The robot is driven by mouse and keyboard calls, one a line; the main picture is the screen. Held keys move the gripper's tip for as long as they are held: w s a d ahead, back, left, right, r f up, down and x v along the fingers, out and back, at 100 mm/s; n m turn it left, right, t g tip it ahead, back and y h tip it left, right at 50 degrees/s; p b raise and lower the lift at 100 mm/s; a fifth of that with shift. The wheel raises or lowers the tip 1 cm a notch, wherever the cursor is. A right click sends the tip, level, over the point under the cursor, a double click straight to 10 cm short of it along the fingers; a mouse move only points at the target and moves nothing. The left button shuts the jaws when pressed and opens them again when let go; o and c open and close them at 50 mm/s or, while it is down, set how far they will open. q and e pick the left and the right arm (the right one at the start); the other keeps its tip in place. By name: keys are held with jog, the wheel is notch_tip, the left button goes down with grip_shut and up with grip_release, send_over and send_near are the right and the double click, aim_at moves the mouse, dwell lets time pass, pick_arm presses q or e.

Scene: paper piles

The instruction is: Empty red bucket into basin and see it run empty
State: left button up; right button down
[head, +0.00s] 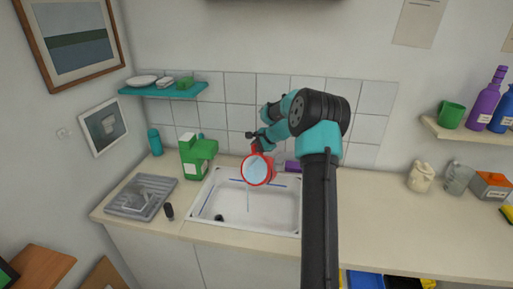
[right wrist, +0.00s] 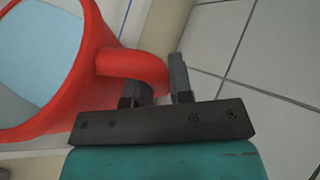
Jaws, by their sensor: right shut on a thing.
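The red bucket (head: 270,168) is held tilted above the white basin (head: 228,215), its round mouth facing the head camera. Pale blue water shows inside its rim. A thin pale line, like a stream, runs down from the bucket towards the basin floor. My right gripper (head: 256,139) is shut on the bucket's handle. In the right wrist view the red bucket (right wrist: 90,75) fills the left side, and its handle enters between the fingers of the gripper (right wrist: 160,85). My left gripper is not in view.
A green jug-like container (head: 194,158) and a teal bottle (head: 154,142) stand left of the basin. A grey tray (head: 128,209) and a small dark item (head: 169,211) lie on the left counter. A purple object (head: 291,166) is behind the basin. The right counter's middle is clear.

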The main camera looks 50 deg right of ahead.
aim_at(254, 148)
jog(key=shift+s+a+r+n+h, duration=0.1)
jog(key=shift+a+r+n+h, duration=0.1)
jog(key=shift+a+h, duration=0.25)
jog(key=shift+a+r+n+h, duration=0.1)
jog(key=shift+a+n+h, duration=0.1)
jog(key=shift+a+h, duration=0.2)
dwell(3.7)
jog(key=shift+s+a+f+n+h, duration=0.15)
jog(key=shift+a+n+h, duration=0.35)
jog(key=shift+a, duration=0.45)
dwell(2.5)
